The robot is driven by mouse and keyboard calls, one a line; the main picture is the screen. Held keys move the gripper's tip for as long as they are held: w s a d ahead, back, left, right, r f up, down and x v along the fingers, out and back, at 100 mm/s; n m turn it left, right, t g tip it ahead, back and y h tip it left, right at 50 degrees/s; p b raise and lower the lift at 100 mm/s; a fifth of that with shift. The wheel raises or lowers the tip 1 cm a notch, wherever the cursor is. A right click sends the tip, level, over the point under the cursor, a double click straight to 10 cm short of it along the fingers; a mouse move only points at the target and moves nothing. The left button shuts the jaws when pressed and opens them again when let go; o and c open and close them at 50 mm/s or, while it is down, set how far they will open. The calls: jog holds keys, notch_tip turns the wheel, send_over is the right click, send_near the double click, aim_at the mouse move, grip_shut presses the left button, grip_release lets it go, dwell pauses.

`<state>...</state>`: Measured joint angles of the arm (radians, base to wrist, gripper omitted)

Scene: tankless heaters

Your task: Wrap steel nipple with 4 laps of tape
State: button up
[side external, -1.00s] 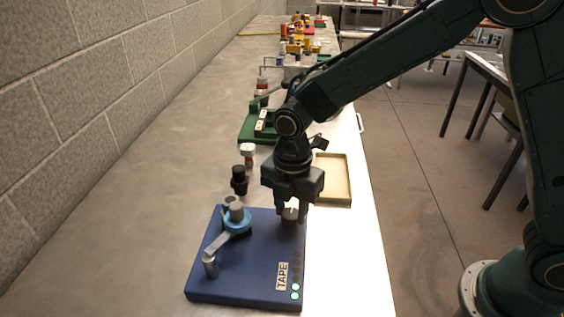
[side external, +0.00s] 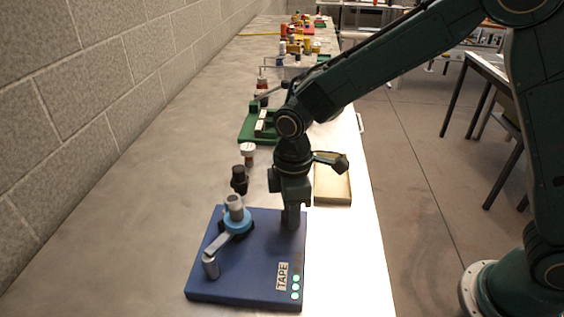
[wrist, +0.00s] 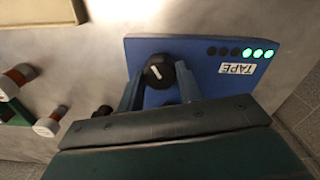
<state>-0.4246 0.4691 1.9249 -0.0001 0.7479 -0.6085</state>
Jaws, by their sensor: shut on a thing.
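The blue tape station (side external: 245,275) lies at the front of the bench, with a TAPE label and a row of lights. Three lights (wrist: 258,53) glow green in the wrist view. A short grey metal cylinder (side external: 235,203), apparently the steel nipple, stands upright in a light-blue ring (side external: 238,222). A grey arm (side external: 218,243) links the ring to a metal post. My gripper (side external: 291,222) is shut on a dark round knob (wrist: 158,72) with a white pointer mark, at the station's back right corner. The fingers hide the knob in the side view.
A black fitting (side external: 239,180) and a red-and-white capped part (side external: 248,152) stand behind the station. A shallow tan tray (side external: 333,190) lies behind my gripper, near the bench's right edge. A green fixture (side external: 257,127) stands farther back. The bench left of the station is clear.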

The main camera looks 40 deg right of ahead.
jog(key=m, duration=0.5)
dwell(0.4)
jog(key=o, duration=1)
jog(key=shift+r, duration=0.1)
notch_tip(320, 180, up, 14)
dwell(0.4)
